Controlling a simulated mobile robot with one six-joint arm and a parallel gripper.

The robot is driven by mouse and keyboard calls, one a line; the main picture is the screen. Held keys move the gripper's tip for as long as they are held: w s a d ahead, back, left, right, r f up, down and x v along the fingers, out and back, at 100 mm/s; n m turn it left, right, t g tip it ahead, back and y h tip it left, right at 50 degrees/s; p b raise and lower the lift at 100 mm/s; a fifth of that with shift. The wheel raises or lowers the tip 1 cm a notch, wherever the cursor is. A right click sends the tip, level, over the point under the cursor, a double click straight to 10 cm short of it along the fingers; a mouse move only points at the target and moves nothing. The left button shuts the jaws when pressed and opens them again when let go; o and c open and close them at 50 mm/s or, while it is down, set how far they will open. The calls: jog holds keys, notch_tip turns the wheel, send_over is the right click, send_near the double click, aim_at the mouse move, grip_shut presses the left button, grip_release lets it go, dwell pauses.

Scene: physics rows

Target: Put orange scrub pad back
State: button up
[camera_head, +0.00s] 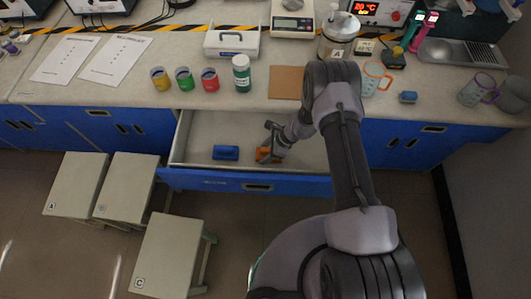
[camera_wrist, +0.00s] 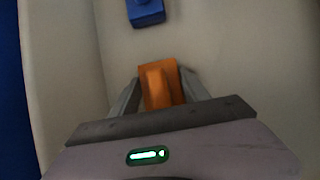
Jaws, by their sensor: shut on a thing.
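The orange scrub pad (camera_head: 263,154) is inside the open drawer (camera_head: 200,136), at its middle. In the wrist view the orange scrub pad (camera_wrist: 158,70) sits between my two fingers. My gripper (camera_head: 270,150) reaches down into the drawer and is shut on the pad. In the wrist view my gripper (camera_wrist: 156,92) hides the pad's near part. I cannot tell whether the pad touches the drawer floor. A blue pad-like block (camera_head: 226,153) lies in the drawer to the left of the orange pad, apart from it; it also shows in the wrist view (camera_wrist: 145,12).
Stools (camera_head: 168,255) stand at lower left. The drawer's left end is clear.

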jog(key=shift+f, duration=0.1)
jog(key=o, duration=1.2)
